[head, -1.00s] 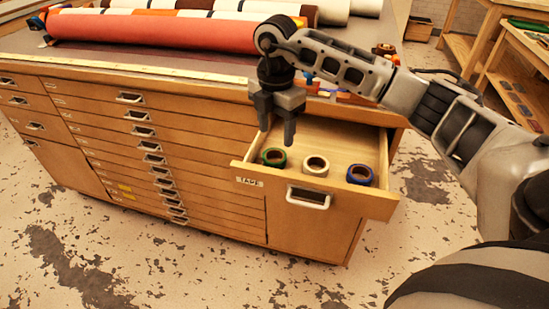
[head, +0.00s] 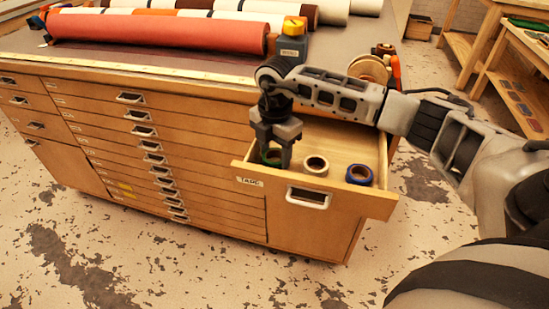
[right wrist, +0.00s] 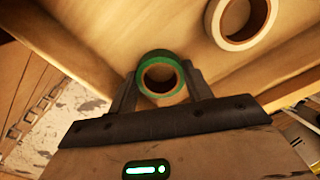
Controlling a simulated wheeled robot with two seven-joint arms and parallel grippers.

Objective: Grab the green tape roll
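The green tape roll (head: 271,160) lies in the open drawer at its left end, partly hidden by my right gripper in the head view. In the right wrist view the green tape roll (right wrist: 145,61) shows its brown core between the two fingers. My right gripper (head: 277,163) is lowered into the drawer with its fingers apart, one on each side of the roll. In the right wrist view my right gripper (right wrist: 160,78) looks open, with the fingers close to the roll's sides. My left gripper is not in view.
The drawer (head: 258,182), labelled TAPE, also holds a white tape roll (head: 316,165) and a blue tape roll (head: 360,174). Its wooden walls stand close around the rolls. Large rolls, including a red one (head: 160,31), lie on the cabinet top.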

